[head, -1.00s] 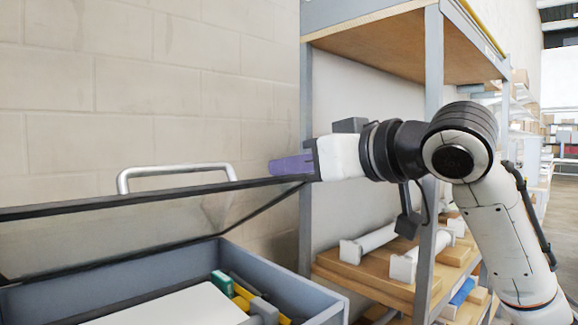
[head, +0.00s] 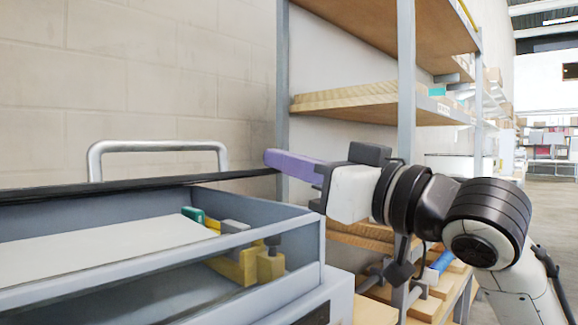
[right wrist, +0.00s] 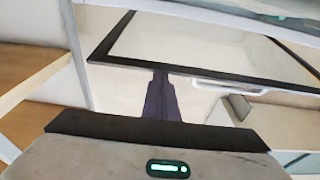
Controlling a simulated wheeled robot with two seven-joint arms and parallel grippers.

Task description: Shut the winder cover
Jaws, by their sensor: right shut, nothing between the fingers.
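The winder cover (head: 150,185) is a clear panel in a black frame. In the head view it shows almost edge-on as a thin dark bar above the box, with a grey bar handle (head: 158,147) behind it. In the right wrist view the cover frame (right wrist: 125,63) and the handle (right wrist: 250,88) show beyond my fingers. My right gripper (head: 270,158) is shut and empty, its purple fingers at the right end of the dark bar. Its fingertips (right wrist: 160,76) meet the frame edge in the wrist picture; I cannot tell whether they touch. My left gripper is out of view.
The grey box (head: 300,285) below the cover holds a white sheet (head: 100,255) and yellow, green and grey parts (head: 240,265). A shelf rack (head: 405,90) with wooden boards stands behind my right arm. A block wall (head: 150,70) closes off the left background.

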